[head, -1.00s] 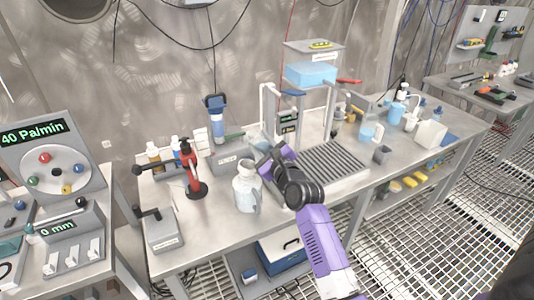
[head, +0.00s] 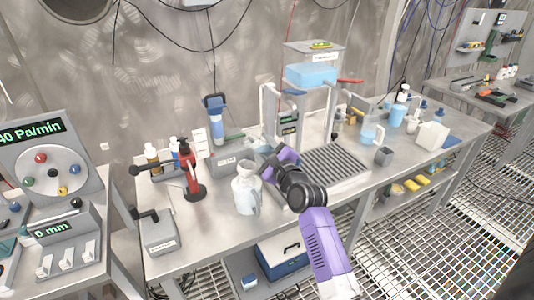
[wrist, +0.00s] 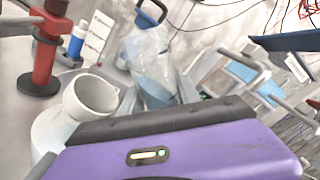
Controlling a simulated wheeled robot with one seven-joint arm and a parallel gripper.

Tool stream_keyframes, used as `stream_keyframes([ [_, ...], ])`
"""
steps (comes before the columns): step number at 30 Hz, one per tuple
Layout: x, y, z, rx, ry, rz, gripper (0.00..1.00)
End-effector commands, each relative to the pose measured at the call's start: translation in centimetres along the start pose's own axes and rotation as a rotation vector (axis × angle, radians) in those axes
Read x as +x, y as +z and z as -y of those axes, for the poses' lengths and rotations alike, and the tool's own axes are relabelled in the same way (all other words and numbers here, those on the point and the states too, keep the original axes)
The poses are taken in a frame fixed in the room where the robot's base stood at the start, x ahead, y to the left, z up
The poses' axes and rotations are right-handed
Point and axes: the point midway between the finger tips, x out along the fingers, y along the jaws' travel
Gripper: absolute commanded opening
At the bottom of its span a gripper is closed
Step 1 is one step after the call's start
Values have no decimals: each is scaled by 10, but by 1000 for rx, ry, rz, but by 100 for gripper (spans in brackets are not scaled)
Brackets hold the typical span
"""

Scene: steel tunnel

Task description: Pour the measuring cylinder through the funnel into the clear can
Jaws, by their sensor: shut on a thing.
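My gripper (wrist: 155,88) is shut on the measuring cylinder (wrist: 148,48), a clear vessel with pale blue liquid low in it, seen just ahead of the purple wrist. In the head view my gripper (head: 268,158) is above the bench, right of the clear can, and the arm mostly hides the cylinder. The clear can (head: 245,198) is whitish, with a side handle, and stands near the bench's front edge. In the wrist view a wide white round mouth (wrist: 92,97) shows at its top, left of the gripper; I cannot tell whether this is the funnel. The cylinder is apart from this mouth.
A red stand (head: 193,175) is left of the can, with small bottles (head: 152,155) behind it. A grey box (head: 228,160) stands behind the can. A ribbed drain tray (head: 335,165) and a rack with a blue tank (head: 311,75) are to the right.

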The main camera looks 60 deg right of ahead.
Motion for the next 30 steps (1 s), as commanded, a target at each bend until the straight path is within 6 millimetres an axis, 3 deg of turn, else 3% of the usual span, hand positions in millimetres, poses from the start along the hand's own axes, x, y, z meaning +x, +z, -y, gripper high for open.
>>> stream_keyframes([
  [14,0,-2,0,-42,-2,1,0],
  [24,0,-5,2,-228,-2,1,0],
  [30,0,-4,2,-242,-1,0,0],
])
